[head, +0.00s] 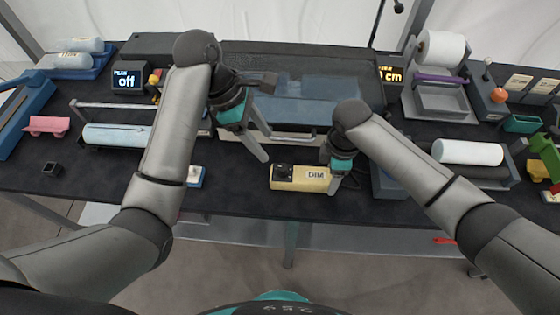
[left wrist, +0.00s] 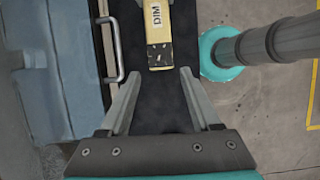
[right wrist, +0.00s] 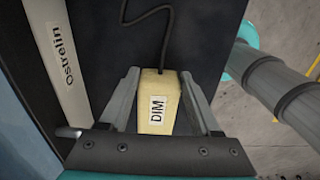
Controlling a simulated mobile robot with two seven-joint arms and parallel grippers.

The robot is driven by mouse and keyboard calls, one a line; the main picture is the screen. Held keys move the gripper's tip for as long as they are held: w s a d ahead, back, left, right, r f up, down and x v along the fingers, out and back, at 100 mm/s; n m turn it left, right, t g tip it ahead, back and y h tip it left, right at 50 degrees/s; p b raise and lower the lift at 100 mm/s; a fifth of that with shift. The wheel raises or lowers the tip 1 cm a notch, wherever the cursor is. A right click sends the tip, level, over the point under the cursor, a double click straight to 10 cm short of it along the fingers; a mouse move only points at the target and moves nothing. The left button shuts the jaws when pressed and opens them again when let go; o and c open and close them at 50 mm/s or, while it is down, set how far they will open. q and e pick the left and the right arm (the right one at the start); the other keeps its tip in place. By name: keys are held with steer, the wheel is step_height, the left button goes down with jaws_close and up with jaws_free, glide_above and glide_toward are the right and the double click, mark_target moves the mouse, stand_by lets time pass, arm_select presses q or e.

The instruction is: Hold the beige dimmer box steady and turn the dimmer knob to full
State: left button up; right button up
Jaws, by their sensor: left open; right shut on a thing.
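The beige dimmer box (head: 318,180) lies near the front edge of the table in the head view, its DIM label facing up. A dark panel with the knob (head: 284,172) is at its left end; the knob's setting is too small to read. My right gripper (head: 335,186) is shut on the box's right end; in the right wrist view its fingers flank the box (right wrist: 158,100). My left gripper (head: 266,148) is open and empty, to the left of and above the box. In the left wrist view the box's dark knob end (left wrist: 160,55) lies ahead of the open fingers (left wrist: 158,85).
A drawer handle (head: 290,138) runs behind the box. A blue and white item (head: 196,177) lies to its left. A white roll (head: 467,152) is at the right. The dark table (head: 235,190) is bare just left of the box.

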mark_target(282, 167)
arm_select(q)
steer(key=x, duration=1)
jaws_close()
stand_by(0.5)
